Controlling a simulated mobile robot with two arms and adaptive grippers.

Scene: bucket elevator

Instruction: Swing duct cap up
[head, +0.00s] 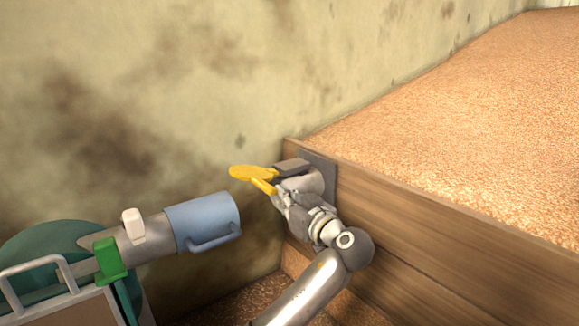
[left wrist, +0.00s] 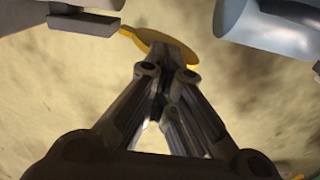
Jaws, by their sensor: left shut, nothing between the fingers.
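The yellow duct cap (head: 252,173) stands out to the left of the short grey duct (head: 316,178) on the wooden wall and looks roughly flat and level. It also shows in the left wrist view (left wrist: 142,38), partly behind my fingertips. My left gripper (head: 274,190) is at the cap's right end, just in front of the duct mouth. In the left wrist view its fingers (left wrist: 166,52) meet at the tips, with nothing between them, in front of the yellow cap. I cannot tell whether they touch the cap. The gripper hides part of the duct mouth. My right gripper is not in view.
A blue sleeve (head: 203,221) with a handle, on a grey pipe, points at the duct from the left, with a gap between. A green clamp (head: 108,258) sits on the pipe. A wooden bin (head: 430,235) full of grain fills the right. A stained wall (head: 150,90) stands behind.

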